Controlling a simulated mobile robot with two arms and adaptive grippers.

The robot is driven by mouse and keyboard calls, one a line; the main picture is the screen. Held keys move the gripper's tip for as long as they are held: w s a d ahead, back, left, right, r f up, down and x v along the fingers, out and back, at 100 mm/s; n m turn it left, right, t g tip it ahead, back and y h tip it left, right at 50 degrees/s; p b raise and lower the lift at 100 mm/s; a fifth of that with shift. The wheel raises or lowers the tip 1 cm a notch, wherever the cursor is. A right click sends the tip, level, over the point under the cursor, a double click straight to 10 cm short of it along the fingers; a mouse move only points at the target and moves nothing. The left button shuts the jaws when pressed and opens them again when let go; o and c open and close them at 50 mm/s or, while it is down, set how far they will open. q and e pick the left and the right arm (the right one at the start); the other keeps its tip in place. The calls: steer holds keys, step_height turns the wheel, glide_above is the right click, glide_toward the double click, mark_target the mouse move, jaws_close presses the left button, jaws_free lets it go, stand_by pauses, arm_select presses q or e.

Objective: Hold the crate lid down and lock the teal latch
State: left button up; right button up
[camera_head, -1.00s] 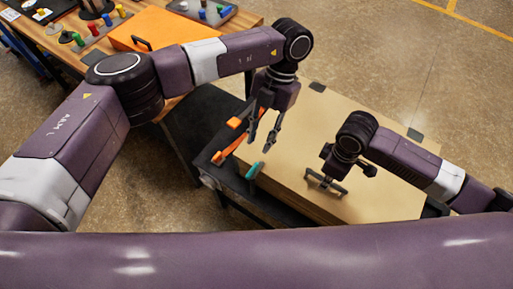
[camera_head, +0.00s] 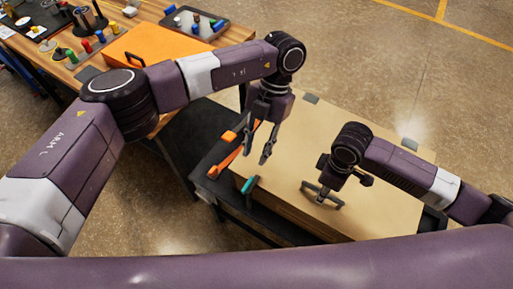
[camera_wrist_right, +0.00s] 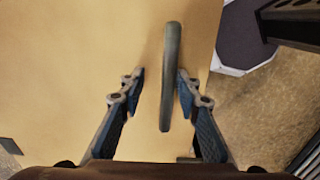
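The crate is a flat box with a tan lid (camera_head: 375,190) that lies level on top. A dark bar handle (camera_head: 322,193) stands on the lid; it also shows in the right wrist view (camera_wrist_right: 171,75). My right gripper (camera_wrist_right: 161,76) is open around this handle, with gaps on both sides; the handle sits nearer its right finger. The teal latch (camera_head: 249,184) is at the crate's near left edge and looks tilted up. My left gripper (camera_head: 256,157) is open and empty, pointing down above the crate's left edge, just above and right of the teal latch.
The crate stands on a black cart (camera_head: 200,122). Orange bars (camera_head: 227,163) lie along the crate's left side, close to my left gripper. A wooden bench (camera_head: 230,39) with an orange case (camera_head: 155,47) and small coloured parts is behind left. Open floor lies to the right.

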step_height(320, 180, up, 12)
stand_by(0.5)
